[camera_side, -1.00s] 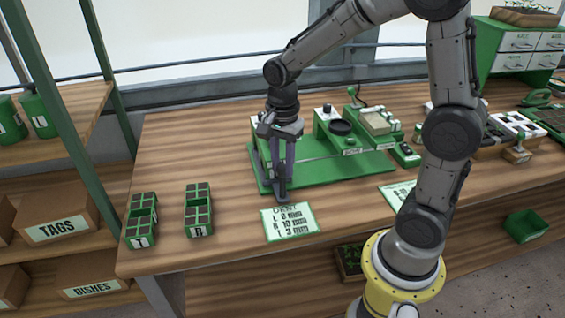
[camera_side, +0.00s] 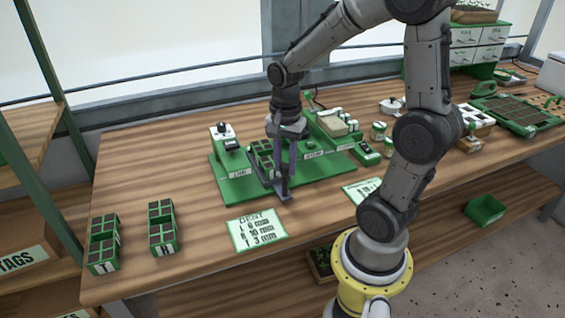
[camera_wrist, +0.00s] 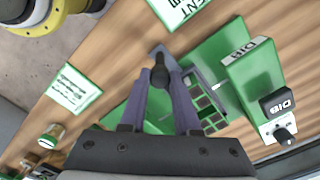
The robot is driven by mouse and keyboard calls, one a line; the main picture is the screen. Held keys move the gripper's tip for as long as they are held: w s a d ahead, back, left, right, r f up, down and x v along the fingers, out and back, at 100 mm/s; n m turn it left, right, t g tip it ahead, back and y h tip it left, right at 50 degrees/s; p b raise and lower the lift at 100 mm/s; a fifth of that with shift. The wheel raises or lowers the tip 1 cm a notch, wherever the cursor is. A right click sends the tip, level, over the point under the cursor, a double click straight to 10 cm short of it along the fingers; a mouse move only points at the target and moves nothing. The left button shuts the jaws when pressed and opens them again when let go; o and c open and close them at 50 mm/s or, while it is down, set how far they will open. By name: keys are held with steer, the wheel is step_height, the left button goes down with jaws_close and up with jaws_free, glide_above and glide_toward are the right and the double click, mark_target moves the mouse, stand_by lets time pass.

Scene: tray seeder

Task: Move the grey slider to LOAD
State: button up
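The grey slider (camera_side: 284,198) shows as a grey plate at the front edge of the green seeder base (camera_side: 237,190). In the wrist view the slider's grey plate (camera_wrist: 157,54) sticks out beyond a dark knob (camera_wrist: 160,76). My gripper (camera_side: 285,184) points down over it, near the middle of the base's front. In the wrist view my gripper's fingers (camera_wrist: 161,84) close in on both sides of the knob and appear to hold it. A celled seed tray (camera_side: 262,152) sits behind my gripper. The small station labels on the base are too small to read for LOAD.
A dibber station (camera_wrist: 250,75) marked DIB stands at the base's left end. A dent card (camera_side: 257,229) lies in front. Two celled trays (camera_side: 104,243) (camera_side: 162,226) stand at the left. Jars (camera_side: 378,132) and a small green box (camera_side: 367,153) stand right of the base.

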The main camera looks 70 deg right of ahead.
steer(key=o, duration=0.5)
steer(key=shift+c, duration=0.2)
steer(key=shift+r, duration=0.1)
step_height(320, 180, up, 14)
steer(key=shift+a, duration=0.1)
stand_by(0.4)
steer(key=s+a+f+n+t, duration=0.2)
steer(key=s+a+n, duration=0.2)
steer(key=n, duration=0.5)
steer(key=s+a+f+n+t, duration=0.2)
steer(key=a+n, duration=0.4)
steer(key=n, duration=0.3)
steer(key=shift+s+t, duration=0.8)
steer(key=shift+s, duration=0.2)
